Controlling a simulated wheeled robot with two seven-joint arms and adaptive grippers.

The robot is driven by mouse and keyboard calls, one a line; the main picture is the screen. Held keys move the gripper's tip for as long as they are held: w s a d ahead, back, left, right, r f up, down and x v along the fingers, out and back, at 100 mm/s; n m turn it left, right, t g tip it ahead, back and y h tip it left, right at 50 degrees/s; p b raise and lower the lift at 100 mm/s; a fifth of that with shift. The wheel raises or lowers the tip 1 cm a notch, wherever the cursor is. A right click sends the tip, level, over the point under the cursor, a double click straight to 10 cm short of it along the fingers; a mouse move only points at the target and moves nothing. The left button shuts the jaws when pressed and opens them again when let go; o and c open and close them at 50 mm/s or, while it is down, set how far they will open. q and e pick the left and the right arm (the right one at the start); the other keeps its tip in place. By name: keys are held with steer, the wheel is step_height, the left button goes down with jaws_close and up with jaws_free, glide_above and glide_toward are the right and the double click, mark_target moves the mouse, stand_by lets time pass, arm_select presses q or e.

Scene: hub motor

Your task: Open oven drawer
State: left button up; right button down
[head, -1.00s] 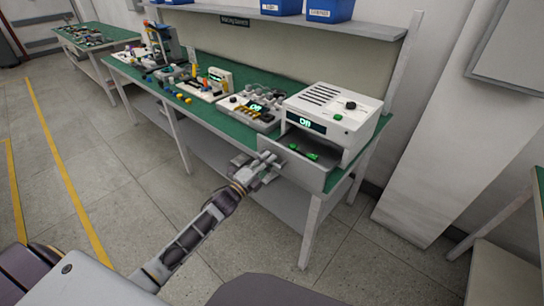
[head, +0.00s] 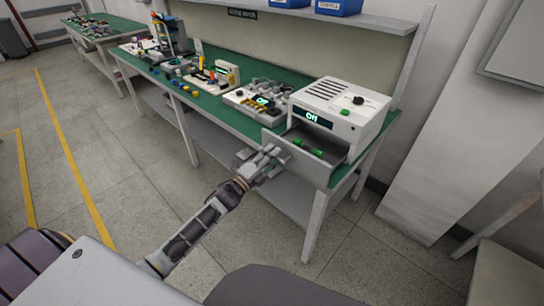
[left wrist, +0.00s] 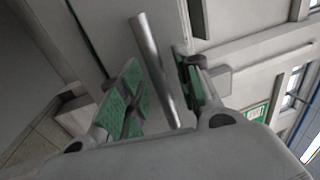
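The oven (head: 338,108) is a white box with a display reading "Off", at the right end of the green-topped workbench. Its drawer (head: 322,174) stands pulled out below the display, with green pieces (head: 308,147) inside. My left gripper (head: 266,160) is in front of the drawer's front panel. In the left wrist view, a round metal bar handle (left wrist: 157,68) lies between the two green-padded fingers of this gripper (left wrist: 165,95). The fingers are spread with gaps beside the bar, so they are not clamped on it. My right gripper is not in view.
The green workbench (head: 150,63) carries several devices and small parts left of the oven. A shelf (head: 380,30) with blue bins (head: 338,6) is above it. A bench leg (head: 316,225) stands below the drawer. The floor (head: 120,180) at left is clear.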

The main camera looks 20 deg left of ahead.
arm_select(q)
steer(key=shift+s, duration=0.15)
steer(key=v, duration=1.1)
steer(key=shift+s, duration=0.3)
steer(key=shift+a+f, duration=0.15)
steer(key=shift+n, duration=0.3)
stand_by(0.6)
